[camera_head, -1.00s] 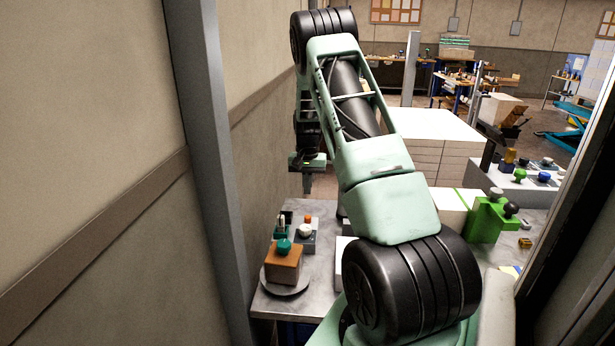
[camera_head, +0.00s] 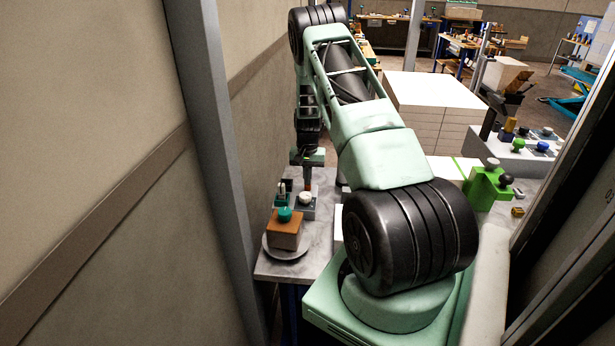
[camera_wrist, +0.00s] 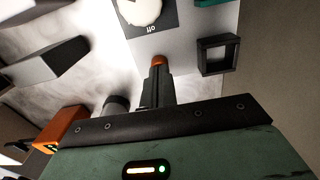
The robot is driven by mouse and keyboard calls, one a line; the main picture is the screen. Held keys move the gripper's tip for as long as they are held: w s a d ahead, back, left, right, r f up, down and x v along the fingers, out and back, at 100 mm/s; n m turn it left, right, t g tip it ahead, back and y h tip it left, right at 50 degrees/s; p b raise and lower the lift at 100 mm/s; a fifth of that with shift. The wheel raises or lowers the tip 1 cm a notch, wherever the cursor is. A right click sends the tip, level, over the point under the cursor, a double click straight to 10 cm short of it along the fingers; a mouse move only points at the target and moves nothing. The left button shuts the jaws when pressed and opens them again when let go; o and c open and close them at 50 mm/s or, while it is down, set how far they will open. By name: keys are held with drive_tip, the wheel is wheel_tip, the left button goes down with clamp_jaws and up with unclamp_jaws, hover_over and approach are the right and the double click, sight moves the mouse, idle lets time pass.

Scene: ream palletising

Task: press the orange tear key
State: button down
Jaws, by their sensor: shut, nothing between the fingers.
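The orange tear key (camera_wrist: 157,60) shows as a small orange patch just past my fingertips in the wrist view. It is on the grey control box (camera_wrist: 193,48), next to a white knob with a plate marked "off". My gripper (camera_wrist: 157,74) is shut and empty, its tips lined up over the key and covering part of it. In the head view my gripper (camera_head: 307,180) points down at the far end of the box; the key is mostly hidden there. I cannot tell whether the tips touch it.
The white knob (camera_head: 305,198) and a black square frame (camera_wrist: 217,55) are close to my fingertips. An orange-brown block with a teal knob (camera_head: 285,229) stands on a round plate nearer on the grey table (camera_head: 268,268). The wall is close on the left.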

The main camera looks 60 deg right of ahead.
wheel_tip(320, 180, down, 2)
drive_tip(key=shift+b, duration=1.05)
drive_tip(key=shift+s+a, duration=0.1)
drive_tip(key=shift+a, duration=0.05)
drive_tip(key=shift+f, duration=0.15)
wheel_tip(320, 180, up, 5)
drive_tip(key=p, duration=0.3)
wheel_tip(320, 180, up, 10)
drive_tip(key=b, duration=0.4)
drive_tip(key=shift+d, duration=0.2)
